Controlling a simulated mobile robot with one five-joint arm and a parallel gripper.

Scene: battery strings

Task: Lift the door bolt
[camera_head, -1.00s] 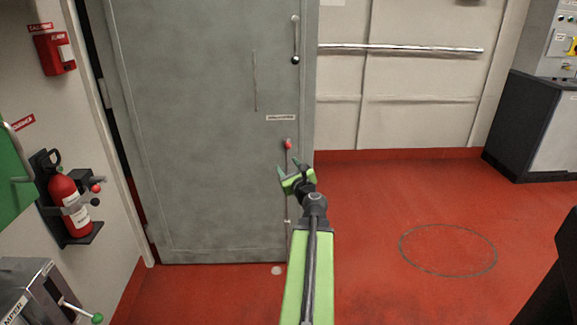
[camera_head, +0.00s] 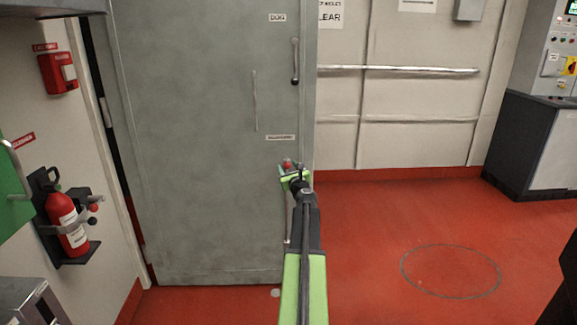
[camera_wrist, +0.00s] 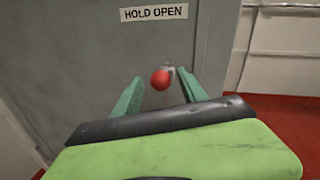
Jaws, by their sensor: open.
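The door bolt shows as a red knob (camera_head: 287,163) low on the right side of the grey door (camera_head: 200,150), with a thin rod below it mostly hidden by my arm. In the wrist view the red knob (camera_wrist: 160,80) lies between and a little beyond the fingertips, under a "HOLD OPEN" label (camera_wrist: 154,13). My gripper (camera_head: 291,170) is open at the knob. In the wrist view its two green fingers (camera_wrist: 158,92) stand apart on either side of the knob. I cannot tell whether either finger touches it.
A door handle (camera_head: 295,62) is higher on the door. A red fire extinguisher (camera_head: 68,222) hangs on the left wall. A handrail (camera_head: 400,69) runs along the right wall. The red floor (camera_head: 390,220) to the right is clear.

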